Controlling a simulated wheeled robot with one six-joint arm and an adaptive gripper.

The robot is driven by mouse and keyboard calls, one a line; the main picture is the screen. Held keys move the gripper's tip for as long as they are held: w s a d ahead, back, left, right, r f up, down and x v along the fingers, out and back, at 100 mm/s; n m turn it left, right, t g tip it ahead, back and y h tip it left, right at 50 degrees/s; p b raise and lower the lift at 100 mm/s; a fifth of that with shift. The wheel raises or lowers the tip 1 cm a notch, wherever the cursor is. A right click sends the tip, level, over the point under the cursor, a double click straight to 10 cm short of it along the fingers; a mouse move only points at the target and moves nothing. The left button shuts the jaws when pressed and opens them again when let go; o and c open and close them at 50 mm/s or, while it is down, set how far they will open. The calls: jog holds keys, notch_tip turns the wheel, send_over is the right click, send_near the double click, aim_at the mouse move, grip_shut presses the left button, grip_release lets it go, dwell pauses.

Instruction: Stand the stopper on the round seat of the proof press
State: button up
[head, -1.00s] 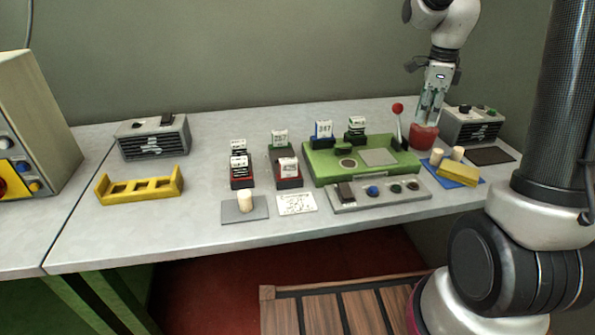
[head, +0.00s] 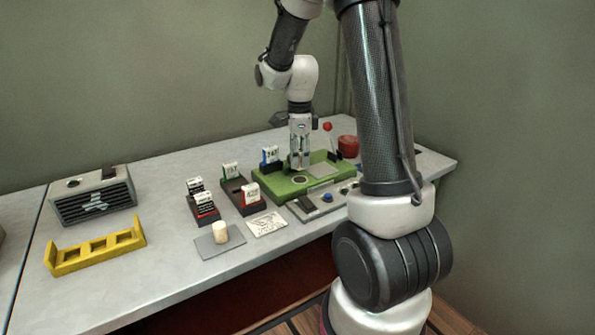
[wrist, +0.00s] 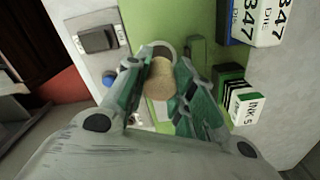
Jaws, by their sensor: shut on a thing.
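My gripper (head: 299,167) is over the green proof press (head: 270,191), pointing down. In the wrist view, my gripper (wrist: 163,64) is shut on a tan cork stopper (wrist: 159,80). The round seat (head: 300,180) is a pale-rimmed disc on the press; it also shows in the wrist view (wrist: 161,47), just beyond the stopper and partly covered by it. The stopper appears above the press, but I cannot tell how far. In the head view the fingers hide the held stopper.
Another pale stopper (head: 220,231) stands on a grey pad. A control strip (head: 310,206) with a blue button lies before the press. Card holders (head: 241,193) stand left of it. A red-knobbed lever (head: 328,127) and red pot (head: 347,146) are right.

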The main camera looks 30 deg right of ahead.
aim_at(300, 168)
jog(key=shift+d+f, duration=0.1)
jog(key=shift+f, duration=1.8)
jog(key=o, duration=0.4)
jog(key=shift+f, duration=0.15)
